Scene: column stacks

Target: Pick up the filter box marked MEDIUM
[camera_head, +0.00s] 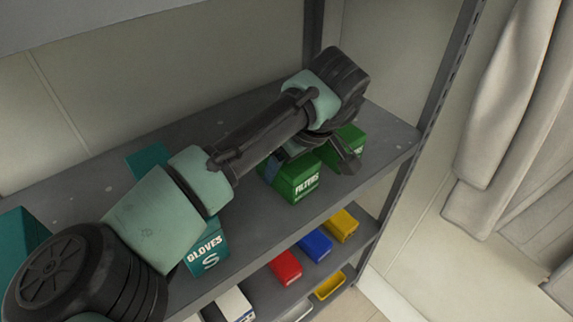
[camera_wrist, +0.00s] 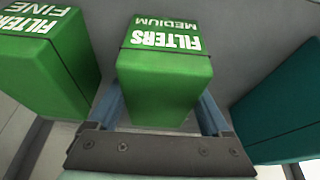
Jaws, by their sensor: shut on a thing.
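The green filter box marked MEDIUM (camera_wrist: 165,72) is in the middle of the wrist view, with white lettering that reads upside down there. My gripper (camera_wrist: 163,108) is shut on it, with a blue finger along each side. In the head view this box (camera_head: 301,187) is at the shelf's front, below my wrist, partly covered by my arm. I cannot tell whether it touches the shelf. A second green box, marked FINE (camera_wrist: 48,62), stands beside it with a gap; it is the right-hand green box (camera_head: 351,137) in the head view.
A teal GLOVES box (camera_head: 207,250) stands left along the grey shelf (camera_head: 392,135), and a teal box (camera_wrist: 285,105) is at the wrist view's right. Red (camera_head: 285,267), blue (camera_head: 316,245) and yellow (camera_head: 342,225) bins are on the shelf below. A metal upright (camera_head: 446,75) bounds the right end.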

